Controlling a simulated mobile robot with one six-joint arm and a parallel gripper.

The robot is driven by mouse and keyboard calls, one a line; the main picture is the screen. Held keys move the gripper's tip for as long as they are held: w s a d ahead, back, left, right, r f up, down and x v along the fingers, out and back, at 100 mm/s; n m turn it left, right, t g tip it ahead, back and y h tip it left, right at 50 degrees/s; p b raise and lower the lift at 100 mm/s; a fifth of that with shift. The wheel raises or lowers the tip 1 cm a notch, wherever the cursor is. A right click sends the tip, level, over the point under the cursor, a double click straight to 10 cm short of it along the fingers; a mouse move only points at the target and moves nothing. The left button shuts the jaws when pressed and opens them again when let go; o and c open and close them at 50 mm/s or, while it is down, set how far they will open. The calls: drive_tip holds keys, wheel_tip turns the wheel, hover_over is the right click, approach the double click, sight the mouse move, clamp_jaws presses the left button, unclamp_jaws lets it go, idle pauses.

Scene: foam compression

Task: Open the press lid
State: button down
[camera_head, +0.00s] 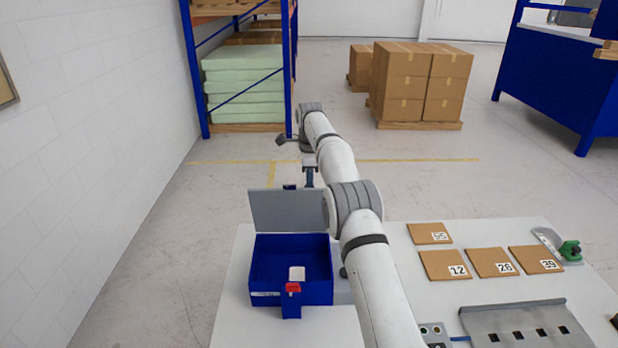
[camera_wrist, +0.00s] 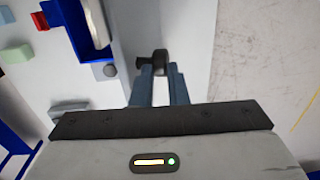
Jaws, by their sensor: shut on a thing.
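The press is a blue box (camera_head: 262,262) on the white table, with a red-topped latch post (camera_head: 292,289) at its front. Its grey lid (camera_head: 285,212) stands raised, near upright, at the back of the box. A white block (camera_head: 297,273) shows inside. My gripper (camera_head: 309,184) is at the lid's upper right edge, partly behind it. In the wrist view my gripper's fingers (camera_wrist: 159,78) are closed on a small dark handle (camera_wrist: 158,58) beside the grey lid surface (camera_wrist: 190,30). The fingertip contact is small and partly hidden in the head view.
Several numbered brown foam squares (camera_head: 443,265) lie on the table right of my arm. A grey plate (camera_head: 528,326) with dark slots and a green clamp-like item (camera_head: 570,250) are also there. A blue rack (camera_head: 190,70) and stacked cartons (camera_head: 420,82) stand farther back.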

drive_tip(key=f, duration=0.3)
drive_tip(key=shift+s+d+f+g, duration=0.15)
drive_tip(key=shift+s+f+g, duration=0.15)
drive_tip(key=shift+f, duration=0.1)
drive_tip(key=c, duration=1.1)
unclamp_jaws()
drive_tip(key=shift+o, duration=0.2)
drive_tip(key=shift+r, duration=0.1)
drive_tip(key=r, duration=0.3)
drive_tip(key=w+r, duration=0.1)
drive_tip(key=r, duration=0.2)
drive_tip(key=shift+b, duration=0.3)
drive_tip(key=r, duration=0.1)
drive_tip(key=s+r, duration=0.1)
drive_tip(key=r, duration=0.1)
drive_tip(key=shift+r, duration=0.3)
drive_tip(key=shift+r+p, duration=0.35)
drive_tip(key=shift+r, duration=0.3)
drive_tip(key=shift+s, duration=0.1)
